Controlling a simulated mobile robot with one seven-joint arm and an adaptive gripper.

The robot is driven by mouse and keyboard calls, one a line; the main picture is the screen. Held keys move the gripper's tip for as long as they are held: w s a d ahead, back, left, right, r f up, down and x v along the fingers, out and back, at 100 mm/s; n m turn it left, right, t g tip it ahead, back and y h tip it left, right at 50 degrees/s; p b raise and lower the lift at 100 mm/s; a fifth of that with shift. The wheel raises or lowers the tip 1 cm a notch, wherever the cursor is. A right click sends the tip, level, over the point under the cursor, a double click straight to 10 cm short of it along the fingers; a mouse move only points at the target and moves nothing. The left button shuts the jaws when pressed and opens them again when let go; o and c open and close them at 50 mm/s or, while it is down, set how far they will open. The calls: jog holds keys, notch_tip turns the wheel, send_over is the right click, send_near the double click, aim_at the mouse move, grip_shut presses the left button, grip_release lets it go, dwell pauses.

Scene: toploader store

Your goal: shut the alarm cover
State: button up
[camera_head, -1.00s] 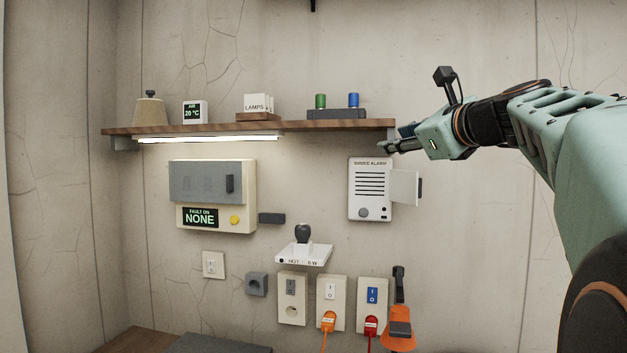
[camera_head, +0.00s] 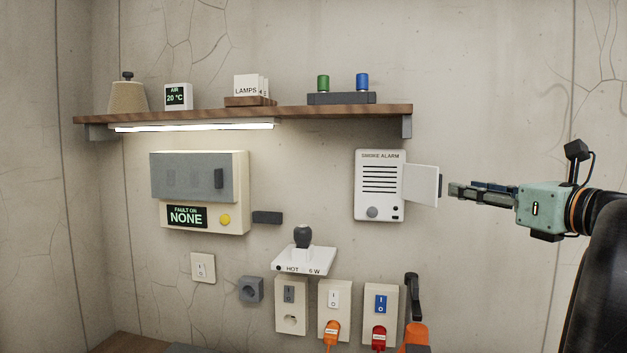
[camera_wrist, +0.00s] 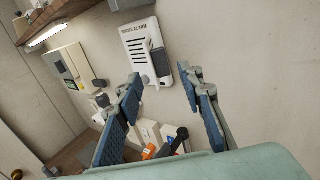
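The smoke alarm (camera_head: 380,206) is a white box on the wall with dark slots and a grey round button; it also shows in the wrist view (camera_wrist: 135,44). Its white cover (camera_head: 421,186) stands open, swung out from the alarm's right side, with a dark tab on its free edge.
A wooden shelf (camera_head: 250,114) holding several items runs above the alarm's left. A fault panel (camera_head: 240,190) is at left. A white shelf marked HOT (camera_head: 305,261), sockets with switches (camera_head: 335,298) and an orange object (camera_head: 416,338) lie below. The wall at right is bare.

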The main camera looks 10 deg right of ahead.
aim_at(437, 183)
jog(key=w, duration=0.3)
jog(key=w+a, duration=0.1)
jog(key=w, duration=0.2)
jog(key=w+p, duration=0.1)
jog(key=w, duration=0.2)
jog(key=shift+w+a, duration=0.25)
grip_shut()
